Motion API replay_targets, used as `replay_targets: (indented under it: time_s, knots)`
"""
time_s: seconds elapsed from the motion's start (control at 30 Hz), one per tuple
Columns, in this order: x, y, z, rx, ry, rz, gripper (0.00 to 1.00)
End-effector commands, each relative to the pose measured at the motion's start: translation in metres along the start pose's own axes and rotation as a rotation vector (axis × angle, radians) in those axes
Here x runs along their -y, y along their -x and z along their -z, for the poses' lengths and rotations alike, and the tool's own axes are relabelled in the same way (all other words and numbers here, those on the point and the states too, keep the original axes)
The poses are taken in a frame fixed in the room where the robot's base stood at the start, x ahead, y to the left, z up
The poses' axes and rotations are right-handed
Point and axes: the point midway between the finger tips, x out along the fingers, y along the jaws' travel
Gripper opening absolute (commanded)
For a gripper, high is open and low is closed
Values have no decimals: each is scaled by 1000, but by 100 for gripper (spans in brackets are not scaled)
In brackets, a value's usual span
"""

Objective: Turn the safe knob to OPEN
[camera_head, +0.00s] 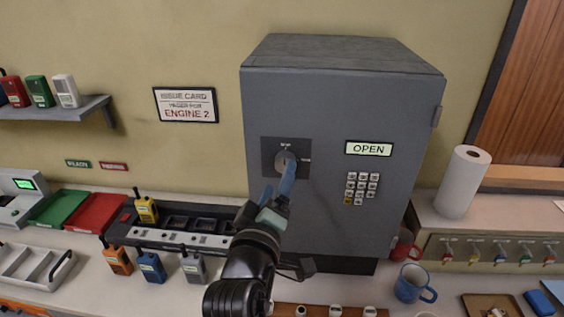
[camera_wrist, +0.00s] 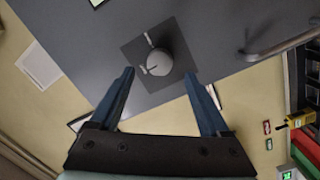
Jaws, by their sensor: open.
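The grey safe (camera_head: 345,100) stands on the counter against the wall, its door shut. Its round grey knob (camera_head: 282,159) sits on a dark square plate at the door's left side. The knob also shows whole in the wrist view (camera_wrist: 158,61), with a thin pale mark on its face. Small labels by it are too small to read. A lit panel reading OPEN (camera_head: 369,149) is on the door. My gripper (camera_wrist: 160,76) is open, its blue fingers spread and pointing at the knob, one toward each side. In the head view a finger partly covers the knob. I see no clear contact.
A keypad (camera_head: 361,187) is on the door below the panel. A radio charger (camera_head: 180,238) with several radios lies left of my arm. A red mug (camera_head: 403,247), a blue mug (camera_head: 412,285) and a paper roll (camera_head: 464,182) stand to the right.

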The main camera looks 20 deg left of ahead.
Motion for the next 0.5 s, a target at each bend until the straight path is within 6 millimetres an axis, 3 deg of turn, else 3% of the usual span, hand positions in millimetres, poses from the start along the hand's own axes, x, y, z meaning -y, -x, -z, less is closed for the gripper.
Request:
replay_targets:
  time_s: [0.2, 0.5]
  knots:
    - [-2, -30, 1, 1, 0, -1, 80]
    - [-1, -46, 0, 0, 0, -1, 80]
